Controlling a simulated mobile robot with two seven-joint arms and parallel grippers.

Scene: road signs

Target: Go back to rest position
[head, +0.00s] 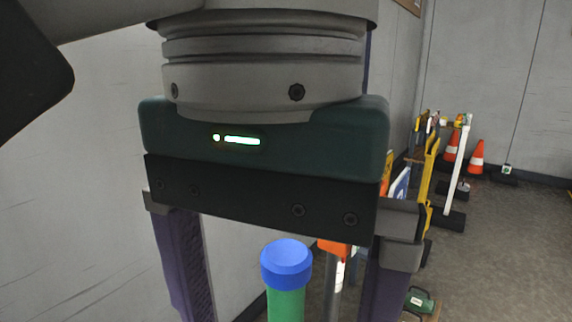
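My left gripper (288,300) fills the middle of the head view, very close to the camera, with its arm coming in from the upper left. Its two purple-padded fingers are wide apart and point down. Their tips are cut off by the bottom edge. A green post with a blue cap (286,263) shows in the gap between the fingers, apart from both. Its lower part is out of view, and I cannot tell its exact depth relative to the fingers. My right gripper is not in view.
A pale wall (75,190) stands on the left. Behind the right finger are road signs, a yellow barrier (428,180), a white post (461,170) and orange cones (476,157). A green case (420,300) lies on the floor. Grey floor (515,240) is clear at the right.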

